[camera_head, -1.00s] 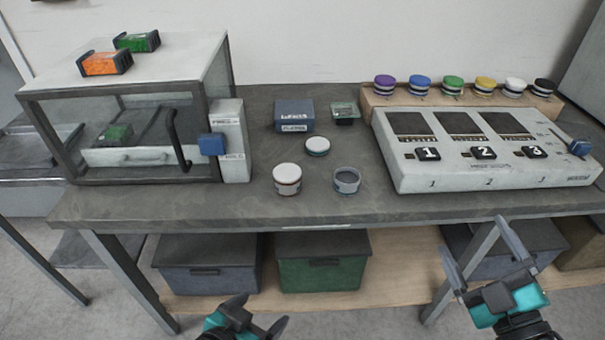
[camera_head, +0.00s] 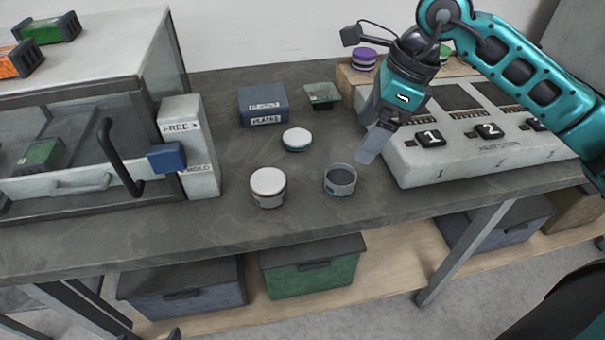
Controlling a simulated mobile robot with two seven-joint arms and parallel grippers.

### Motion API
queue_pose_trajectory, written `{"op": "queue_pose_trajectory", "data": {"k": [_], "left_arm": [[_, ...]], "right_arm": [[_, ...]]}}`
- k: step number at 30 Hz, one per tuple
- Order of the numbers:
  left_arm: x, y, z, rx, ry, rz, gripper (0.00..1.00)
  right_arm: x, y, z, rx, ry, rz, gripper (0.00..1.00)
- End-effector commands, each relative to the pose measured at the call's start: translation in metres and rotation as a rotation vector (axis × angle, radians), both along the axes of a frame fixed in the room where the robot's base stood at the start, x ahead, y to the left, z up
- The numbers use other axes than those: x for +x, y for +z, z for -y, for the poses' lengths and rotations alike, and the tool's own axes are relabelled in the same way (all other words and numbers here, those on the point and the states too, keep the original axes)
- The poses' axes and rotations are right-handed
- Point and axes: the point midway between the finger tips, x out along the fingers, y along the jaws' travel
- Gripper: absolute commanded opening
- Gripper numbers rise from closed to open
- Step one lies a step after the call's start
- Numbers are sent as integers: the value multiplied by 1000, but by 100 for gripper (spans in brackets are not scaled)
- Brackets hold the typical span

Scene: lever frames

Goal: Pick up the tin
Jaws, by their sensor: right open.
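A round tin with a white lid (camera_head: 268,187) stands upright near the front of the bench. To its right stands an open, lidless round tin (camera_head: 340,180) with a dark inside. A low round piece with a white top and teal rim (camera_head: 297,139) lies behind them. I cannot tell which one the task calls the tin. My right gripper (camera_head: 369,148) is open and empty, pointing down just behind and right of the open tin, apart from it. Only a dark tip of my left gripper (camera_head: 174,334) shows at the bottom edge; its jaws are mostly out of view.
A grey console with numbered buttons (camera_head: 480,165) stands on the right, under my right arm. A blue box (camera_head: 263,106) and a small green-topped block (camera_head: 321,96) stand behind. A glass-fronted cabinet (camera_head: 70,140) with a blue lever (camera_head: 166,157) fills the left. The front bench strip is clear.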

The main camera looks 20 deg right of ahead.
Motion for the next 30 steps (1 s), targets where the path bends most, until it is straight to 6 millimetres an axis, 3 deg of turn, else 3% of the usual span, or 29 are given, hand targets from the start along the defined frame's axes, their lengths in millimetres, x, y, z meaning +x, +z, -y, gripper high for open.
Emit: {"op": "queue_pose_trajectory", "data": {"k": [4,12,20,30], "left_arm": [[1,0,2,-4,-4,3,89],[1,-4,4,-7,-6,-1,89],[3,-3,4,-9,-7,4,89],[4,-6,5,-10,-8,4,89]], "right_arm": [[2,-10,5,-37,-6,2,92],[10,-58,-8,-32,-5,1,92],[14,-78,-13,-31,-6,1,92],[23,-119,-24,-31,-5,3,92]]}}
